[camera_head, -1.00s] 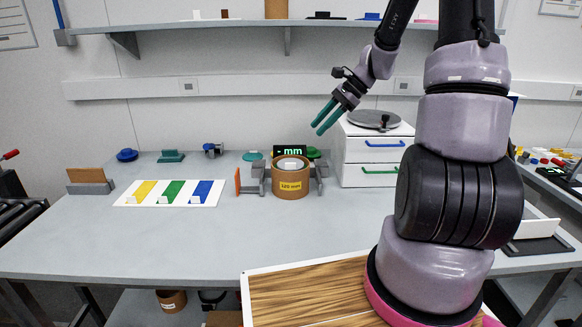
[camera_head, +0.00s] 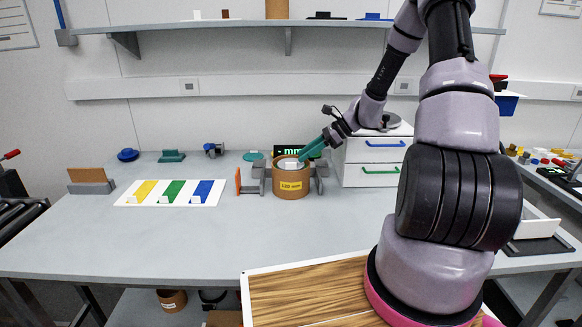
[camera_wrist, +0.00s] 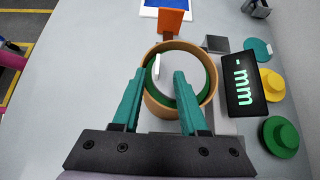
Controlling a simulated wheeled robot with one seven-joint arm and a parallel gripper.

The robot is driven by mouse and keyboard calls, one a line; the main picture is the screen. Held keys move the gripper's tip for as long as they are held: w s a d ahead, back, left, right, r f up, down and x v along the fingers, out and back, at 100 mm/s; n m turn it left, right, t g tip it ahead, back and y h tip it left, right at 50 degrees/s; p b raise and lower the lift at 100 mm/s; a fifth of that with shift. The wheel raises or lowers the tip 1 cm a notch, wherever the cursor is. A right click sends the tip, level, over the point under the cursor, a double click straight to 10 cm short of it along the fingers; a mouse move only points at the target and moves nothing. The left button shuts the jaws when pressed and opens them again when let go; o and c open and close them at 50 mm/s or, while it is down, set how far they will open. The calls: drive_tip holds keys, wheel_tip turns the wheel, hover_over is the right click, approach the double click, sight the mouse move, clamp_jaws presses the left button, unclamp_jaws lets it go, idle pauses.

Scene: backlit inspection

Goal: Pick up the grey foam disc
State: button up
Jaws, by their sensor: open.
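A pale grey disc (camera_wrist: 174,60) with an upright white tab (camera_wrist: 156,66) lies inside a brown ring (camera_wrist: 208,100) labelled "120 mm"; a green rim shows around the disc in the wrist view. In the head view the disc (camera_head: 287,164) shows at the mouth of the brown ring (camera_head: 291,189). My gripper (camera_wrist: 159,76) is open, its two teal fingers apart over the ring and the disc, with the tab between and just beyond the fingertips. In the head view my gripper (camera_head: 306,155) comes in from the upper right. Whether the fingers touch the disc cannot be told.
Grey clamp blocks (camera_head: 318,178) flank the ring, with an orange plate (camera_head: 238,181) on the left. A black "mm" display (camera_wrist: 242,84) stands close behind. White drawers (camera_head: 372,150) are at right. A three-colour board (camera_head: 171,192) lies left; the front table is clear.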

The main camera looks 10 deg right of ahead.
sight(295, 161)
drive_tip(key=x, duration=0.4)
drive_tip(key=shift+s+a+f, duration=0.1)
drive_tip(key=shift+a, duration=0.1)
clamp_jaws()
